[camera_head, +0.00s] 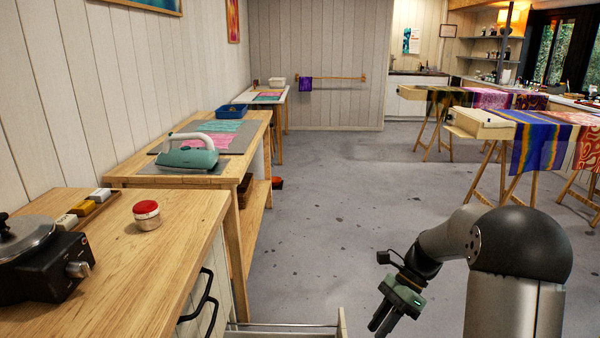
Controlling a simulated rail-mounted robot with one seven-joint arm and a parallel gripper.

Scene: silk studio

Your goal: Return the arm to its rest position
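My gripper (382,322) hangs at the end of my arm in the lower middle right of the head view, pointing down to the left. It is over the grey floor, to the right of an open drawer (343,326) at the bottom edge. Its fingers are small and dark here, and I cannot tell whether they are apart or closed. No object is visible at its tips. My arm is bent, with its rounded joint at the lower right.
A wooden counter (150,265) at left holds a black hot-plate with a pot (30,250) and a red-lidded jar (147,215). Behind it, a table carries a green iron (187,155). Trestles with silk cloths (540,143) stand at right. The floor (335,215) between is clear.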

